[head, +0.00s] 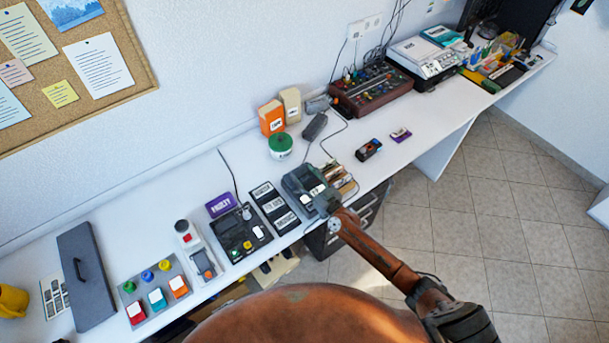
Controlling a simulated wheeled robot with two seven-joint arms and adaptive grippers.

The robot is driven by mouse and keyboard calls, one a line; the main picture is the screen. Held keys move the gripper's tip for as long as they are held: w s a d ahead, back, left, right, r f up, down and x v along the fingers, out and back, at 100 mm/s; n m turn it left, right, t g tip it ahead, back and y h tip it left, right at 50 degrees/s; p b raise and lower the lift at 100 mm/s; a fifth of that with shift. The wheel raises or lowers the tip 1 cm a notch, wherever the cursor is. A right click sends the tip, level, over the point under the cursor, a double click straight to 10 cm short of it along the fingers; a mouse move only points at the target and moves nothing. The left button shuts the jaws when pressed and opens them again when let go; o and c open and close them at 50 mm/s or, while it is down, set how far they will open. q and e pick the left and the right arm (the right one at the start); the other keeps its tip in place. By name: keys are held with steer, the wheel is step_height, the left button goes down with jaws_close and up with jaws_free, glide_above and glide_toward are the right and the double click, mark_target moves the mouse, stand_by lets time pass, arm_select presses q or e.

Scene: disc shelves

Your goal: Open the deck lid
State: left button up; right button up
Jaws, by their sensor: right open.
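A dark grey deck (299,180) with light buttons sits near the front edge of the white bench. I take it to be the deck of the task. Its lid cannot be told apart clearly at this size. My right gripper (324,204) is at the deck's front right corner, open, with its fingers close to the deck. I cannot tell whether they touch it. The gripper hides part of the deck's front. My left gripper is not in view.
Label panels (273,205) and a black keypad device (243,233) stand left of the deck. Slim cases (337,175) lie just right of it. A green-lidded tub (280,145) and an orange box (271,117) are behind.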

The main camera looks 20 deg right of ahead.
steer(key=shift+c, duration=0.5)
steer(key=c, duration=0.8)
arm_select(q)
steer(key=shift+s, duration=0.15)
arm_select(e)
steer(key=shift+d, duration=0.1)
jaws_close()
